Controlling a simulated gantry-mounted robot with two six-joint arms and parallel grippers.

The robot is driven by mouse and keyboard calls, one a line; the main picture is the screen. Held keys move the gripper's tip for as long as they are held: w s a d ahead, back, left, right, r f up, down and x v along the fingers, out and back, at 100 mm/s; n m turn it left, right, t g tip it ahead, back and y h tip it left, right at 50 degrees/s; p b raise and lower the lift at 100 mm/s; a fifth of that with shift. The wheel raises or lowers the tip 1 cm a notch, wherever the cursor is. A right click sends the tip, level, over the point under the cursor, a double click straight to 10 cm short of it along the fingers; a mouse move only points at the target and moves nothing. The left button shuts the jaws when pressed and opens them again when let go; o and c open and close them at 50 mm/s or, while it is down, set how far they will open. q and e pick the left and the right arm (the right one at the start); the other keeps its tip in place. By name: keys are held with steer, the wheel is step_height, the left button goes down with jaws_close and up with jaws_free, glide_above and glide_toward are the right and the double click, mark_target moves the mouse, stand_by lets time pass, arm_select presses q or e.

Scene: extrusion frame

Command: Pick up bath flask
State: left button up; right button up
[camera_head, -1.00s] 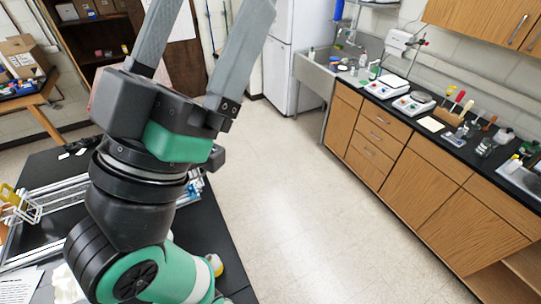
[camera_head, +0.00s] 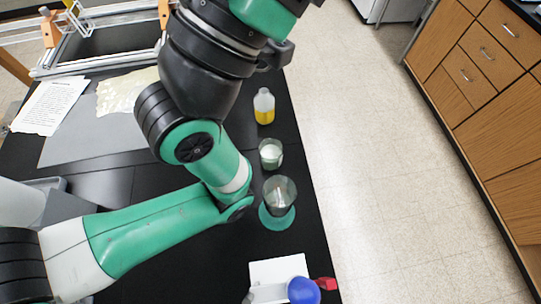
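No vessel in view is clearly a bath flask. A small bottle with yellow liquid (camera_head: 264,108) stands upright on the black table. Below it in the picture are a small glass with pale contents (camera_head: 271,154) and a larger clear glass vessel (camera_head: 281,192) on a teal round base (camera_head: 276,219). My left arm comes in from the left, bends close beside these vessels and runs up out of the picture. The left gripper's fingers are cut off at the top edge. My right gripper is not in view.
A white square item (camera_head: 277,270) with a blue round knob (camera_head: 304,290) sits at the table's front. Paper sheets (camera_head: 52,105) and a metal extrusion frame (camera_head: 110,65) lie left. Open floor separates the black table (camera_head: 300,235) from the wooden cabinets (camera_head: 490,110).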

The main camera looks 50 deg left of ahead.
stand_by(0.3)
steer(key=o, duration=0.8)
